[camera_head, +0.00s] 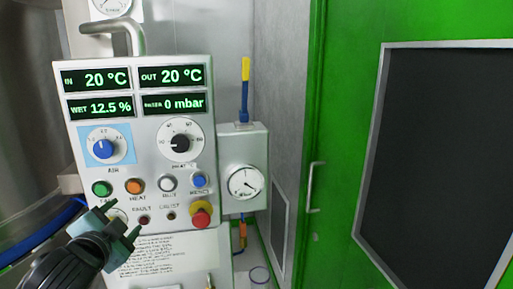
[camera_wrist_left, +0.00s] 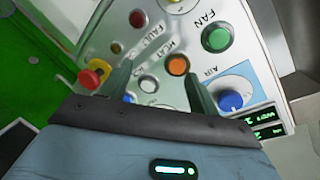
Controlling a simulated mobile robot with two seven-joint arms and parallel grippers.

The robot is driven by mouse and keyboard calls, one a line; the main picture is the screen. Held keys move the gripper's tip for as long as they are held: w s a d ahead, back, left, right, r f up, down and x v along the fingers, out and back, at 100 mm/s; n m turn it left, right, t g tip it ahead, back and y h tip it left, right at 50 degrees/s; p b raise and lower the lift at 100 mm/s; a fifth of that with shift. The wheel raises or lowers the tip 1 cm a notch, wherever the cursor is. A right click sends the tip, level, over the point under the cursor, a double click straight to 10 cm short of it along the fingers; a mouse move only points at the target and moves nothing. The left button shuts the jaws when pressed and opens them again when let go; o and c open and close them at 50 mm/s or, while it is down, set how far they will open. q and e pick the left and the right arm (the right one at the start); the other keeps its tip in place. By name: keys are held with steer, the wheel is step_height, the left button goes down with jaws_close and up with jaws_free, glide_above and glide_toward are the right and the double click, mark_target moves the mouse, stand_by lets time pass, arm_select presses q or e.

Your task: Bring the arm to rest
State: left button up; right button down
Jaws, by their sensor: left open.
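My left gripper (camera_head: 122,218) is at the lower left in the head view, in front of the lower part of a control panel (camera_head: 140,73). Its two dark green fingers stand apart with nothing between them. In the left wrist view the open fingers (camera_wrist_left: 160,85) point at the panel face, with the orange HEAT button (camera_wrist_left: 177,64) and a white button (camera_wrist_left: 149,84) showing between them. I cannot tell whether a fingertip touches the panel. My right gripper is not in view.
The panel carries a green button (camera_head: 102,188), a blue AIR knob (camera_head: 103,149), a black knob (camera_head: 180,143) and a red stop button (camera_head: 200,214). A gauge box (camera_head: 243,150) stands to its right. A green door (camera_head: 345,120) is farther right. A steel vessel is at the left.

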arm_select(q)
steer(key=s+d+f+n+g+h, duration=0.1)
steer(key=s+d+f, duration=0.1)
steer(key=f, duration=0.6)
steer(key=s+d+f+n+g+h, duration=0.1)
steer(key=s+f, duration=0.2)
steer(key=f, duration=0.5)
steer(key=s+d+f+n+g+h, duration=0.1)
steer(key=s+d+f, duration=0.1)
steer(key=f, duration=0.6)
steer(key=s+d+f+n+g, duration=0.1)
steer(key=s+d+f+n, duration=0.1)
steer(key=s+f, duration=0.7)
steer(key=s+d+f+n+g, duration=0.2)
steer(key=s+f, duration=0.8)
steer(key=s, duration=0.3)
steer(key=shift+s+n, duration=0.3)
